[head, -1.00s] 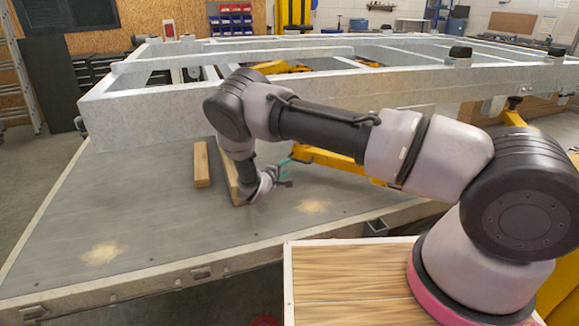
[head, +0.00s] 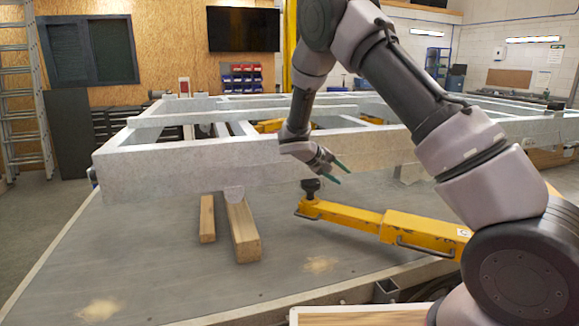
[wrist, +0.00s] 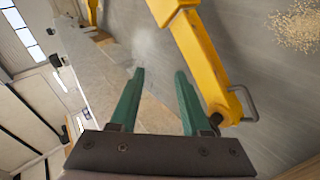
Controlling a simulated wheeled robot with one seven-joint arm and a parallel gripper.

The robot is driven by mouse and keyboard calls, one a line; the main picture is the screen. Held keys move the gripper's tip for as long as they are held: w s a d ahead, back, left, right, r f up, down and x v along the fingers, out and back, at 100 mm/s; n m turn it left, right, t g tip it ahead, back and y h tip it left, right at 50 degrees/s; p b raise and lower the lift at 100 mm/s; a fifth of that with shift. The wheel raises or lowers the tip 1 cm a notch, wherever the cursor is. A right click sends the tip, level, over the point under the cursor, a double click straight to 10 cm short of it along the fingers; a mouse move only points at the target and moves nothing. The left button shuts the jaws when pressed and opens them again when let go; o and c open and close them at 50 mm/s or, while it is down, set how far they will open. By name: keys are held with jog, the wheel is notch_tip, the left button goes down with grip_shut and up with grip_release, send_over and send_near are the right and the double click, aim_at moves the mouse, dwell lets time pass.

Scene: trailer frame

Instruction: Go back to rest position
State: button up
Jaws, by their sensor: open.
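My gripper (head: 338,174) is raised in front of the near beam of the grey metal trailer frame (head: 150,172), a little above a yellow lifting arm (head: 400,228) with a black pad. In the wrist view the two green fingers of my gripper (wrist: 158,88) stand apart with nothing between them. The yellow arm (wrist: 205,65) shows beyond the right finger. My gripper appears apart from the frame and the yellow arm.
Two wooden blocks (head: 243,230) lie on the grey platform (head: 160,255) under the frame. Sawdust patches (head: 320,264) lie on the platform. A wooden-topped surface (head: 360,316) is at the lower front. Open air surrounds my gripper above the platform.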

jog(key=s+d+r+m+g+y, duration=0.1)
jog(key=s+d+r+m+y, duration=0.3)
jog(key=s+r, duration=0.45)
jog(key=s+d+r+m+g+y, duration=0.1)
jog(key=s+d+r+y, duration=0.1)
jog(key=s+d+r, duration=0.5)
jog(key=s+a+r+m+t+y, duration=0.1)
jog(key=s+r+t+y, duration=0.1)
jog(key=s+r, duration=0.4)
jog(key=s+a+r+m+t+y, duration=0.1)
jog(key=s+r, duration=0.5)
jog(key=s, duration=0.7)
jog(key=shift+a+r+t+y, duration=0.2)
jog(key=shift+a+t+y, duration=0.4)
jog(key=shift+y, duration=0.4)
